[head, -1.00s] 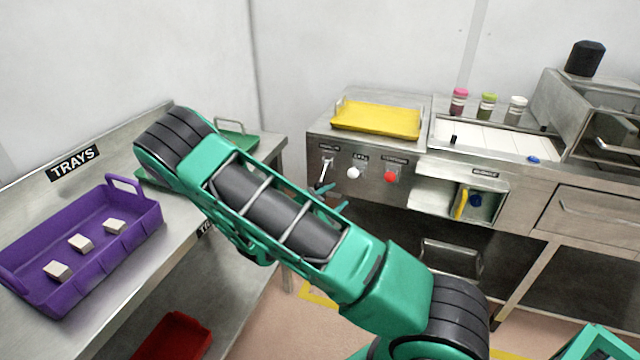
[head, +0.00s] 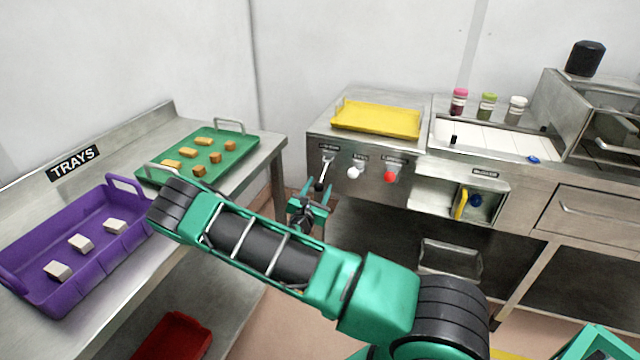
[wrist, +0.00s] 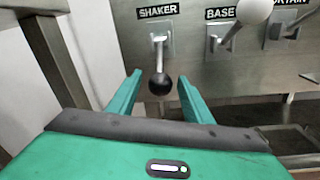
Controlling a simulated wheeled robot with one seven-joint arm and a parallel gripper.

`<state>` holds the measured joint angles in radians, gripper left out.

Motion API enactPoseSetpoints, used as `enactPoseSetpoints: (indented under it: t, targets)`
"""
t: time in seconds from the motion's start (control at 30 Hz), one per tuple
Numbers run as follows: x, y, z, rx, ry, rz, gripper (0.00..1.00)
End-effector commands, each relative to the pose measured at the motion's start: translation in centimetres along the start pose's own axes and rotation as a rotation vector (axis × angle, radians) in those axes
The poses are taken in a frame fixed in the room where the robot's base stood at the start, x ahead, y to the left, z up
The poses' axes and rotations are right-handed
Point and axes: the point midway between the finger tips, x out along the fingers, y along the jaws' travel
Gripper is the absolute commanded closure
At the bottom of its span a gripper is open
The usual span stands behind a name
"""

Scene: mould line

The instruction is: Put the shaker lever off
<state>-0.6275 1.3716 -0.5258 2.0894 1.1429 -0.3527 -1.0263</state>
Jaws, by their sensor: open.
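The shaker lever (wrist: 160,82) has a black ball knob and hangs down from a metal plate under the SHAKER label in the wrist view. In the head view the shaker lever (head: 321,181) is at the left end of the panel. My gripper (wrist: 156,78) is open, with one green finger on each side of the lever's knob in the picture. I cannot tell how far the fingertips are from the panel. In the head view my gripper (head: 311,187) is just below and left of the lever.
The white-knobbed BASE lever (wrist: 252,12) is right of the shaker lever, with a red-knobbed lever (head: 390,176) beyond. A yellow tray (head: 376,119) sits on top. At left, a green tray (head: 242,150) and a purple tray (head: 60,285) rest on the table.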

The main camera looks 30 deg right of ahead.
Motion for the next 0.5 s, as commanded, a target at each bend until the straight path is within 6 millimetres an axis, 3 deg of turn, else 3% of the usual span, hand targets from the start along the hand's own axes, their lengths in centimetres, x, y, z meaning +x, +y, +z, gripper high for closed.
enactPoseSetpoints:
  t: [0.2,0.5]
  targets:
    - [3.1,-0.1,0.0,0.002,0.0,-0.001,0.54]
    - [4.3,0.0,0.0,0.001,0.001,-0.001,0.54]
